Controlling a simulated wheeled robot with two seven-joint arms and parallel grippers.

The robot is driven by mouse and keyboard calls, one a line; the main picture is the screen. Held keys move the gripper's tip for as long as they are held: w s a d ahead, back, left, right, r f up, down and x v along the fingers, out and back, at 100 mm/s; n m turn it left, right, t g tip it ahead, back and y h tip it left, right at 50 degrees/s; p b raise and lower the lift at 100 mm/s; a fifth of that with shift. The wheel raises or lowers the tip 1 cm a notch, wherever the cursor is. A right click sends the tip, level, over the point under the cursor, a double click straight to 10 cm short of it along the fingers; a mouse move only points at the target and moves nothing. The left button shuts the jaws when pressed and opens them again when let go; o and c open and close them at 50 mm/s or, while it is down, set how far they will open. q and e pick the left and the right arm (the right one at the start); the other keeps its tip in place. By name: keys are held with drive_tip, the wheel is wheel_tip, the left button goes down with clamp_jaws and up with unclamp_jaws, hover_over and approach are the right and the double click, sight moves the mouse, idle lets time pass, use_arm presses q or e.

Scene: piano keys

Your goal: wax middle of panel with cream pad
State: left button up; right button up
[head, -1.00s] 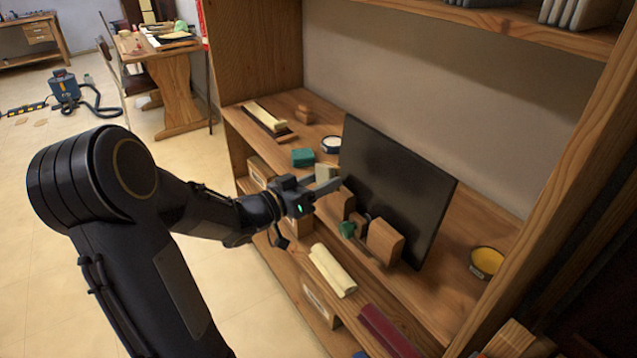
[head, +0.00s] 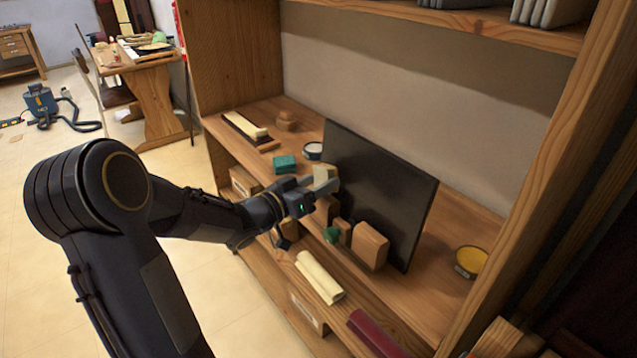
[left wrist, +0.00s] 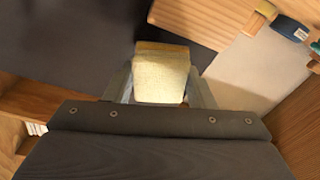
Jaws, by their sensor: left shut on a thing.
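The dark panel (head: 375,190) stands leaning on the wooden shelf, with wooden blocks at its front foot. It also shows as a dark surface in the left wrist view (left wrist: 65,45). My left gripper (head: 322,184) is shut on the cream pad (left wrist: 160,78), which sits between its fingers. In the head view the pad (head: 325,174) shows at the fingertips, by the panel's left part. I cannot tell whether the pad touches the panel. My right gripper is not in view.
A yellow tin (head: 470,262) stands right of the panel. A teal block (head: 285,163), a blue-rimmed tin (head: 313,151) and a tray with a cream bar (head: 245,127) lie to its left. Wooden blocks (head: 370,245) stand before it. A cream roll (head: 319,277) and red book (head: 375,335) lie on the lower shelf.

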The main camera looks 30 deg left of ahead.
sight(369, 197)
use_arm(q)
drive_tip(key=shift+x, duration=1)
drive_tip(key=shift+s+f+b, duration=0.1)
drive_tip(key=shift+b, duration=0.2)
drive_tip(key=shift+s+d+b, duration=0.35)
drive_tip(key=shift+d, duration=0.45)
drive_tip(key=shift+s+d+b, duration=0.3)
drive_tip(key=shift+s+d, duration=0.05)
drive_tip(key=shift+d, duration=0.4)
drive_tip(key=shift+s+d+b, duration=0.25)
drive_tip(key=shift+d+b, duration=0.15)
drive_tip(key=shift+d, duration=0.4)
drive_tip(key=shift+s+d+b, duration=0.3)
drive_tip(key=shift+d+b, duration=0.05)
drive_tip(key=shift+d, duration=0.45)
drive_tip(key=shift+s+d+f+b, duration=0.1)
drive_tip(key=shift+s+d+b, duration=0.1)
drive_tip(key=shift+d+b, duration=0.25)
drive_tip(key=shift+s+d+b, duration=0.2)
drive_tip(key=shift+d+b, duration=0.05)
drive_tip(key=shift+d, duration=0.35)
drive_tip(key=shift+s+d+b, duration=0.2)
drive_tip(key=shift+s+d, duration=0.05)
drive_tip(key=shift+d, duration=0.3)
